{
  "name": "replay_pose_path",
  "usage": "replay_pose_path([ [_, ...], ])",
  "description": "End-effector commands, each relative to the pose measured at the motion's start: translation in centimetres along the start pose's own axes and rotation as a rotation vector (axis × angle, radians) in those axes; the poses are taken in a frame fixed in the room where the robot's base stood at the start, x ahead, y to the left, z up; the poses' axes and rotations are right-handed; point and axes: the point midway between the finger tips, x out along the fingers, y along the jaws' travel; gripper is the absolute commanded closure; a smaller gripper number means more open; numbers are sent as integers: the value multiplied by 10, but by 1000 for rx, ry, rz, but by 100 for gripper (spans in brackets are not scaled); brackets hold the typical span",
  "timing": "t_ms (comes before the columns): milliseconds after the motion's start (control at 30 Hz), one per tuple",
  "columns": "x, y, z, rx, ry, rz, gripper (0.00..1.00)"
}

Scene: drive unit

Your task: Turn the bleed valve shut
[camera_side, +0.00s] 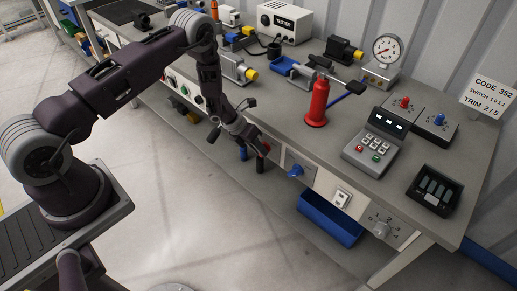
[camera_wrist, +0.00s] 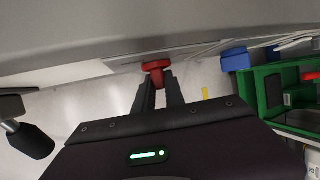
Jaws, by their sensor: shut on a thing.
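A red valve knob (camera_wrist: 157,66) sticks out from the bench's front face in the wrist view. My gripper (camera_wrist: 159,80) is shut on it, with one dark finger on each side. In the side view my gripper (camera_side: 261,147) is at the bench's front edge, and a bit of red (camera_side: 267,147) shows at its fingertips. The fingers hide most of the knob there, so its turn angle cannot be read. No label naming the bleed valve can be read.
A blue knob (camera_side: 295,171) is right of my gripper on the front face, then a white switch plate (camera_side: 342,197) and a numbered dial (camera_side: 381,230). A blue bin (camera_side: 330,220) is below. A red cylinder (camera_side: 318,103), keypad box (camera_side: 374,150) and gauge (camera_side: 387,50) stand on the bench.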

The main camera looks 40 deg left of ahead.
Motion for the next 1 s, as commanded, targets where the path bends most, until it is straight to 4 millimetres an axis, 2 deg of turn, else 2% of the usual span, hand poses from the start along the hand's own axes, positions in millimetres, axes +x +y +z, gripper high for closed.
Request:
replay_pose_path([
  [1000, 5, -10, -1, 356, -5, 850, 100],
])
